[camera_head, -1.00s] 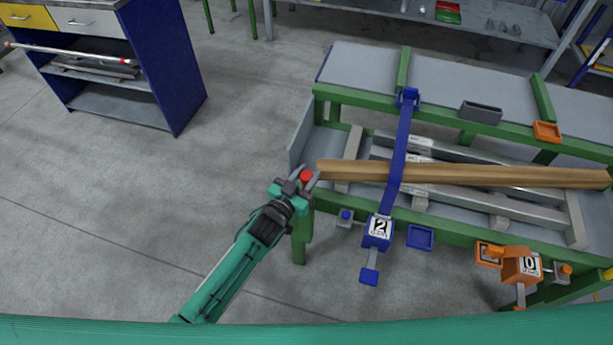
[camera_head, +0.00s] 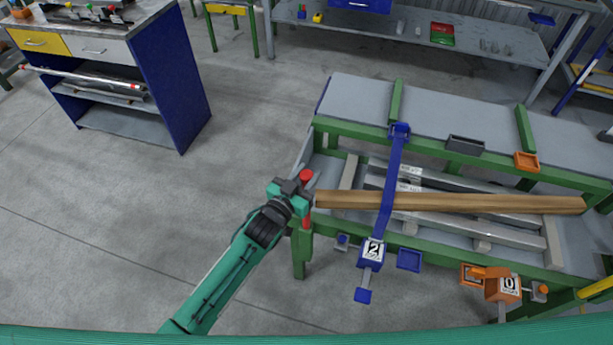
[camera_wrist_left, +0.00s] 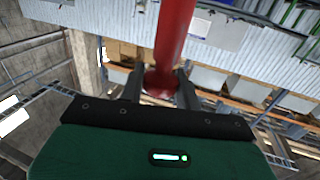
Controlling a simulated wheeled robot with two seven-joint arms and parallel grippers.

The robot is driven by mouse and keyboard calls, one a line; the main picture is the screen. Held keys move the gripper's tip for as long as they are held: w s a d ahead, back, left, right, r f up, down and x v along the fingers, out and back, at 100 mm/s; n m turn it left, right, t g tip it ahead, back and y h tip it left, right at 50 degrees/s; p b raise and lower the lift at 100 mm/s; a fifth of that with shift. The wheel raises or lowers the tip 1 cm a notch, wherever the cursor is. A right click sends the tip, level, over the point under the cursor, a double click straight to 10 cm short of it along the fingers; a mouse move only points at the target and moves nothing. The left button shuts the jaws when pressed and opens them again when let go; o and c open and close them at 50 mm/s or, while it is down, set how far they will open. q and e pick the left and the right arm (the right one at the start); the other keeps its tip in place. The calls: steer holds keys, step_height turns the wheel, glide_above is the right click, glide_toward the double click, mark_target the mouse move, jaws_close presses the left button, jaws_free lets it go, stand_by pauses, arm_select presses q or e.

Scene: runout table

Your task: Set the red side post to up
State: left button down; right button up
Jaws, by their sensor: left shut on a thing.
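The red side post (camera_head: 307,216) stands upright at the left end of the runout table (camera_head: 460,243), with a round red knob (camera_head: 306,175) at its top. My left gripper (camera_head: 305,188) is shut on the red post just below the knob. A length of red shows below the fingers, down to the green table leg. In the left wrist view the red post (camera_wrist_left: 173,45) runs between the two dark fingers. My right gripper is not in view.
A wooden beam (camera_head: 450,203) lies along the table, its left end close beside my left gripper. A blue clamp arm (camera_head: 393,180) crosses over it. Orange parts (camera_head: 487,278) sit at the front right. The floor to the left is clear, up to a blue cabinet (camera_head: 180,85).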

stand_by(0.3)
arm_select(q)
steer(key=c, duration=1)
jaws_free()
steer(key=shift+s, duration=0.1)
steer(key=shift+s+a+f, duration=0.1)
steer(key=shift+s+a, duration=0.05)
steer(key=shift+a, duration=0.05)
steer(key=b+v, duration=0.3)
steer(key=v, duration=1)
steer(key=shift+s, duration=0.15)
